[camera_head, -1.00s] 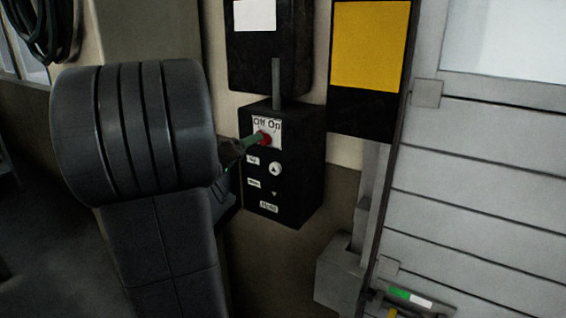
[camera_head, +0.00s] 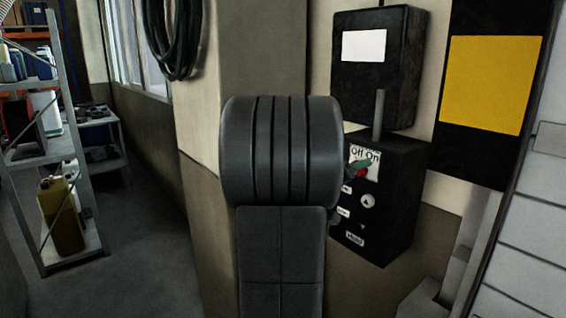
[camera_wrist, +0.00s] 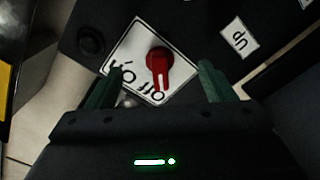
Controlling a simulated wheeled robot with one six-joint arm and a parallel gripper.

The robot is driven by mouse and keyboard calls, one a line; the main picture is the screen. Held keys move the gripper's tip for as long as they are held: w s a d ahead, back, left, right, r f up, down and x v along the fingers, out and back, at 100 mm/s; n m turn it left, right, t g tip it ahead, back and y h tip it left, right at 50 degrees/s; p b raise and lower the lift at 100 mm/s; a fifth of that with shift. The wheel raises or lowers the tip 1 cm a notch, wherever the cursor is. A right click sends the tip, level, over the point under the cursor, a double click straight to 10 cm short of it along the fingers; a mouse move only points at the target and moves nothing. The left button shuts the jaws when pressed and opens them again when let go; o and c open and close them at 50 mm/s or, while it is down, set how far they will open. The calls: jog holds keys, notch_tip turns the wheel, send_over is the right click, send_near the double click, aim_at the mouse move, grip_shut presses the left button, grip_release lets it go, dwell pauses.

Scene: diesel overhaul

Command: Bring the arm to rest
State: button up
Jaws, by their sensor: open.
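My arm's dark links stand in the middle of the head view and hide most of my gripper (camera_wrist: 160,88). Only a small green fingertip shows there beside the red switch (camera_head: 361,173). In the wrist view the two green fingers are apart, one on each side of the red switch knob (camera_wrist: 158,66), with nothing clearly held between them. The knob sits on a white Off/On plate (camera_wrist: 135,45). The plate is on a black control box (camera_head: 400,190) mounted on the wall.
A black box with a white label (camera_head: 375,65) hangs above the control box. A yellow panel (camera_head: 490,85) is to its right. A shelf with bottles (camera_head: 60,150) stands far left. Coiled hose (camera_head: 173,40) hangs on the wall. Open floor (camera_head: 150,240) lies left of my arm.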

jog(key=shift+w+d+m, duration=0.15)
jog(key=shift+d+m, duration=0.1)
jog(key=shift+m, duration=0.85)
jog(key=shift+w+d+m, duration=0.1)
jog(key=shift+d+m, duration=0.1)
jog(key=shift+m, duration=0.9)
